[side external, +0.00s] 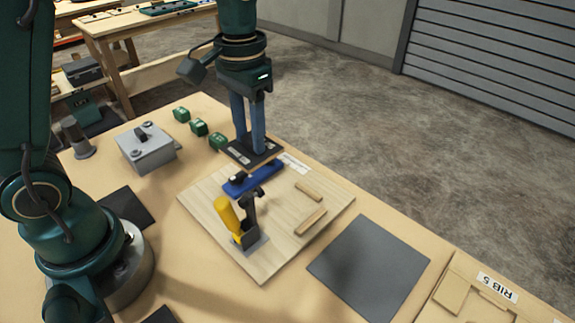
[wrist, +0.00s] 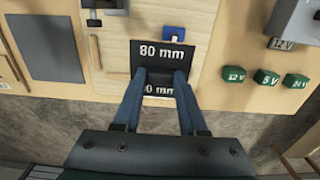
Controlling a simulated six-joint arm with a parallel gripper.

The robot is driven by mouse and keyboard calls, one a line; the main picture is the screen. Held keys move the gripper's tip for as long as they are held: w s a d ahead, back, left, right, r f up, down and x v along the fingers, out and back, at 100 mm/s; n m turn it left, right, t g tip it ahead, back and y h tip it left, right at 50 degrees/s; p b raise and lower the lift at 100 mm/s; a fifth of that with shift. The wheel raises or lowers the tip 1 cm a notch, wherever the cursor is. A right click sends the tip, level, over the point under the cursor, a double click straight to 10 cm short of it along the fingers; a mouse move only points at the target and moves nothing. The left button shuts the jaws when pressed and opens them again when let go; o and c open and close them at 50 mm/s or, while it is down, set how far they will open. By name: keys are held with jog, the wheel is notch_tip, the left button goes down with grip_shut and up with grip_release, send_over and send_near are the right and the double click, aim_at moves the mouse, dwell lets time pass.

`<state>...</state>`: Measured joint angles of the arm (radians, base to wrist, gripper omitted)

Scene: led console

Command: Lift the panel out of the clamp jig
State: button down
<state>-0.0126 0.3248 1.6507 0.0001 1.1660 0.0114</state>
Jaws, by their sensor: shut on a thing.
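The panel (side external: 238,152) is a dark plate with white lettering; the wrist view shows "80 mm" on the panel (wrist: 163,46). My gripper (side external: 250,145) points down, its two blue fingers shut on the panel. The clamp jig (side external: 285,225) is a pale wooden board with a blue block (side external: 240,185) and a toggle clamp with a yellow handle (side external: 228,214). The panel appears above and behind the blue block; I cannot tell its exact height. The yellow handle is tilted up.
Two wooden strips (side external: 310,221) lie on the board's right. Green blocks (side external: 198,127) and a grey box (side external: 147,150) stand left of the jig. A dark grey mat (side external: 368,262) lies flat at right, clear. A tray marked RIB 5 (side external: 455,295) is at the near right.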

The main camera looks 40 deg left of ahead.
aim_at(236, 141)
jog(key=a, duration=0.1)
jog(key=a+r, duration=0.2)
jog(key=shift+s, duration=0.25)
jog(key=shift+a+r, duration=0.2)
jog(key=shift+r, duration=1.85)
